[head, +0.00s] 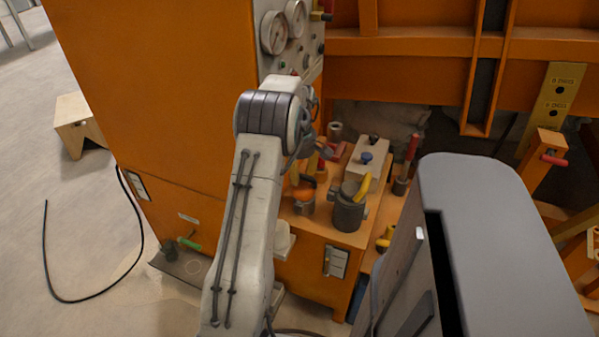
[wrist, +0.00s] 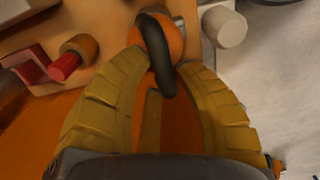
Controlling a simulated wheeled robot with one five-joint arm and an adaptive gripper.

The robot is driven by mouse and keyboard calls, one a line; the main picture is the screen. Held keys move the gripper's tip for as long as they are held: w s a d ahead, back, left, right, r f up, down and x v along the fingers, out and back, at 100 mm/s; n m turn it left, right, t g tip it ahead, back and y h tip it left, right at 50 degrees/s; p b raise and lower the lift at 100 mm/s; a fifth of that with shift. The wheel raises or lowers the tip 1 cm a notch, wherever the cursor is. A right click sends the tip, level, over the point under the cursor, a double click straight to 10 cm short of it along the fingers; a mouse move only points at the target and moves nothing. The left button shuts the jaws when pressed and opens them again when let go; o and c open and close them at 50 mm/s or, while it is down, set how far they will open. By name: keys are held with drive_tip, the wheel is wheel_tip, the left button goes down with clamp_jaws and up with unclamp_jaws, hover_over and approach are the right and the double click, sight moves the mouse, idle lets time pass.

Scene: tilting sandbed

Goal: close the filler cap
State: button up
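In the wrist view, an orange rounded part (wrist: 172,38) with a black curved piece (wrist: 152,48) across it lies between the tips of my gripper (wrist: 160,67). It looks like the filler cap, but I cannot be sure. The two yellow fingers stand apart, one tip on each side of it; contact is not clear. In the head view, an orange-topped dark fitting (head: 303,194) sits on the orange bench, probably the same part. My gripper is largely hidden there behind my arm, above the bench. Whether the cap is open or closed does not show clearly.
A dark cylinder (head: 348,211) with a yellow lever stands right of the fitting. A pale block with a blue knob (head: 367,157) is behind it. The wrist view shows a red-tipped part (wrist: 66,66) and a white cylinder (wrist: 227,27). An orange cabinet (head: 160,90) rises at left.

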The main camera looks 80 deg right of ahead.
clamp_jaws()
